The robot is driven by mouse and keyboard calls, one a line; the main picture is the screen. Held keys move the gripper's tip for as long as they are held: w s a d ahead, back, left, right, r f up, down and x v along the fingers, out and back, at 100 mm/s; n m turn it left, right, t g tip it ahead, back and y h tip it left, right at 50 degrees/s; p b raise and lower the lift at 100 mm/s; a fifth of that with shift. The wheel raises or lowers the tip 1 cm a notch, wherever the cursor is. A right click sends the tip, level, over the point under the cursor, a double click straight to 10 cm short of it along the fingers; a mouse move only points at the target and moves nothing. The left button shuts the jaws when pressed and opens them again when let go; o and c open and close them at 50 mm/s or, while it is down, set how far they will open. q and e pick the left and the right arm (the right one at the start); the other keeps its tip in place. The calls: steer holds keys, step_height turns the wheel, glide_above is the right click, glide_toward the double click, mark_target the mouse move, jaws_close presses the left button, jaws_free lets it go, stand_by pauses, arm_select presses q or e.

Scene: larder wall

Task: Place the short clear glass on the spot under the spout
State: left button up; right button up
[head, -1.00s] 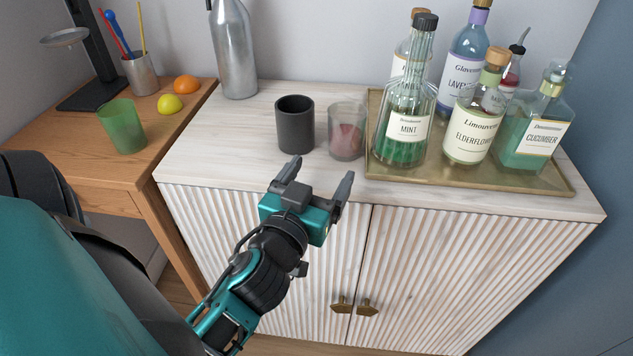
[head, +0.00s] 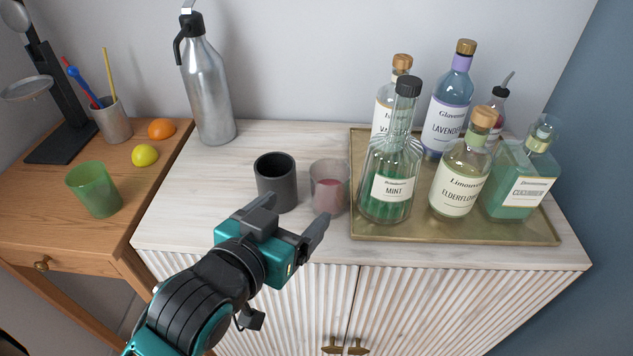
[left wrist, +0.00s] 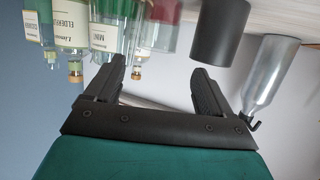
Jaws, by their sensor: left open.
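The short clear glass (head: 329,190) stands upright on the pale cabinet top, left of the brass tray; it looks pinkish, with something red showing in or through it. It also shows, inverted, in the left wrist view (left wrist: 160,36). My left gripper (head: 295,210) is open and empty just in front of the glass and the dark cup, apparently touching neither. A silver siphon bottle (head: 208,95) with a black lever and spout stands at the back left of the cabinet. No marked spot under its spout can be made out. My right gripper is out of view.
A dark grey cup (head: 275,185) stands close to the glass's left. The brass tray (head: 450,232) on the right holds several bottles, the mint bottle (head: 388,185) nearest the glass. A green cup (head: 93,190) stands on the wooden desk. The cabinet top's front left is clear.

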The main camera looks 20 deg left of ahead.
mark_target(321, 188)
arm_select(q)
steer(key=x, duration=0.6)
steer(key=shift+w+b, duration=0.1)
steer(key=shift+b, duration=0.3)
steer(key=shift+x, duration=3)
steer(key=shift+d+f, duration=0.1)
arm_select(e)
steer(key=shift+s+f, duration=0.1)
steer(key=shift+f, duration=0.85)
arm_select(q)
steer(key=c, duration=1.1)
